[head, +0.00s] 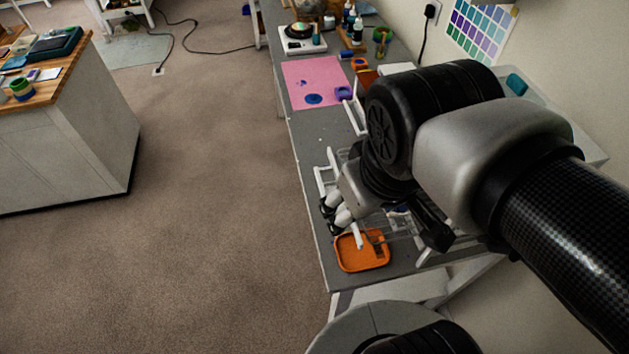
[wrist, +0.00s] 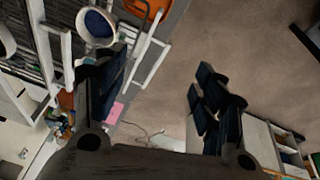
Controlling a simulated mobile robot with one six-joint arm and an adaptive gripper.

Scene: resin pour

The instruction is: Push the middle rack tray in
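The white rack (head: 322,180) with wire shelves (head: 402,226) stands on the grey bench, largely hidden behind my arm in the head view. In the wrist view its white frame (wrist: 67,45) and grey wire shelves are at the upper left. I cannot tell which level is the middle tray or how far it sticks out. My gripper (wrist: 160,75) is open and empty, with its two dark fingers well apart. The left finger in the wrist view is close to the rack's front; I cannot tell whether it touches. The right finger is over the carpet.
An orange tray (head: 362,252) lies at the bench's near end. A white cup with blue inside (wrist: 97,25) is close by the left finger. A pink mat (head: 312,80) lies farther along the bench. Open carpet (head: 220,190) lies left of the bench.

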